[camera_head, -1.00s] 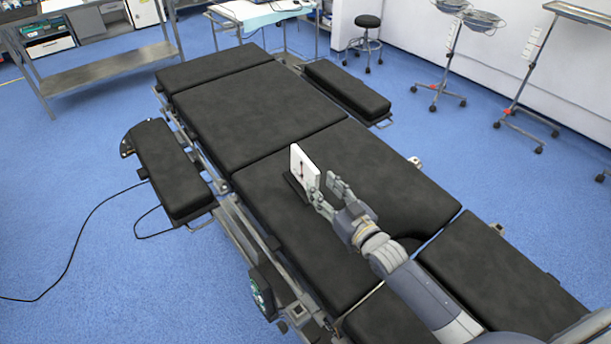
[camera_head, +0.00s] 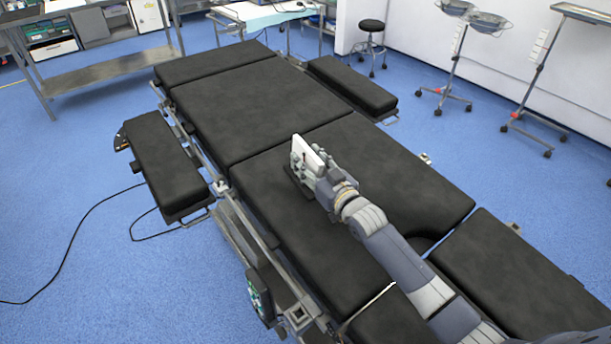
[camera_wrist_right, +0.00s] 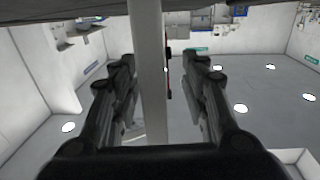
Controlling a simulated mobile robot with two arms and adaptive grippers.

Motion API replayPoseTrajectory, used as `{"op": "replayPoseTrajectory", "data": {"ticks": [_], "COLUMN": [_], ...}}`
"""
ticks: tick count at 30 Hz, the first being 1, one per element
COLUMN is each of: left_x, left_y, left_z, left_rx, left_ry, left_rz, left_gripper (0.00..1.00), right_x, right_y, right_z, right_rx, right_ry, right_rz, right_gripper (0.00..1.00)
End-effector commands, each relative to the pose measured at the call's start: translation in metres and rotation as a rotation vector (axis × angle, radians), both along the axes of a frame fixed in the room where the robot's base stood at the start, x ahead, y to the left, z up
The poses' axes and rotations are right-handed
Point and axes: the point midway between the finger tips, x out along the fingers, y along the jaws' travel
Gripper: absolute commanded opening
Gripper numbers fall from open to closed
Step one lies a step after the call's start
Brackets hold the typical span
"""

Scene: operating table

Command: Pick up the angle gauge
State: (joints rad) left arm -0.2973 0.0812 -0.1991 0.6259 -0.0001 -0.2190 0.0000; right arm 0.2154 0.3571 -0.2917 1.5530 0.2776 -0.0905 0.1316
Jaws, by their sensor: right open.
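The angle gauge (camera_head: 309,150) is a white upright plate on the black operating table (camera_head: 250,100). My right gripper (camera_head: 312,163) reaches it from the near side and hides its lower part. In the right wrist view the gauge (camera_wrist_right: 149,75) is a pale slab seen edge-on, with a bit of red and black on its right face. It stands between the two dark fingers of my right gripper (camera_wrist_right: 159,68). Gaps show on both sides, so the fingers are open around it. My left gripper is not in view.
Padded side boards (camera_head: 165,165) and (camera_head: 350,87) flank the table. A metal bench (camera_head: 100,68) stands at the back left, a stool (camera_head: 371,27) and tray stands (camera_head: 459,40) at the back right. The table top beyond the gauge is clear.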

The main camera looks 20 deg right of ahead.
Motion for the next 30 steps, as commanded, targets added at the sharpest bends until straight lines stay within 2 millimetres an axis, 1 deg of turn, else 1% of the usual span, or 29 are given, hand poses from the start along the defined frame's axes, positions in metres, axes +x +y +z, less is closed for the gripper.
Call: {"op": "replayPoseTrajectory", "data": {"ticks": [1, 3, 6, 12, 13, 14, 15, 18, 30], "left_x": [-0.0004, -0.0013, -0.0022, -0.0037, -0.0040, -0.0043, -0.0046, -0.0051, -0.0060], "left_y": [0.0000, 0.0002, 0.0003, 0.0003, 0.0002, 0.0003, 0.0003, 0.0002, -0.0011], "left_z": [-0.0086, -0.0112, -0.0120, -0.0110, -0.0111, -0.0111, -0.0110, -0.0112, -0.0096], "left_rx": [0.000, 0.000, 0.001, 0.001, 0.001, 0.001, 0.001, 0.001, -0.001], "left_ry": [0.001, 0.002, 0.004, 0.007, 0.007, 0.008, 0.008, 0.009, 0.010], "left_rz": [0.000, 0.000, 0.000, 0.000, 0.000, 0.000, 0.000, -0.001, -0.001], "left_gripper": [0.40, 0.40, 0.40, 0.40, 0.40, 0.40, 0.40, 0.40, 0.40], "right_x": [0.0067, 0.0117, 0.0148, 0.0148, 0.0148, 0.0148, 0.0147, 0.0147, 0.0148], "right_y": [0.0019, 0.0034, 0.0044, 0.0044, 0.0044, 0.0044, 0.0044, 0.0043, 0.0043], "right_z": [-0.0030, -0.0020, -0.0004, 0.0004, 0.0004, 0.0004, 0.0004, 0.0004, 0.0032], "right_rx": [0.001, -0.001, -0.001, 0.000, 0.000, 0.000, 0.000, 0.000, 0.001], "right_ry": [-0.002, -0.001, 0.000, 0.001, 0.001, 0.001, 0.001, 0.001, -0.002], "right_rz": [0.000, 0.001, 0.001, 0.001, 0.001, 0.001, 0.001, 0.001, 0.001], "right_gripper": [0.42, 0.42, 0.42, 0.42, 0.37, 0.30, 0.21, 0.00, 0.00]}}
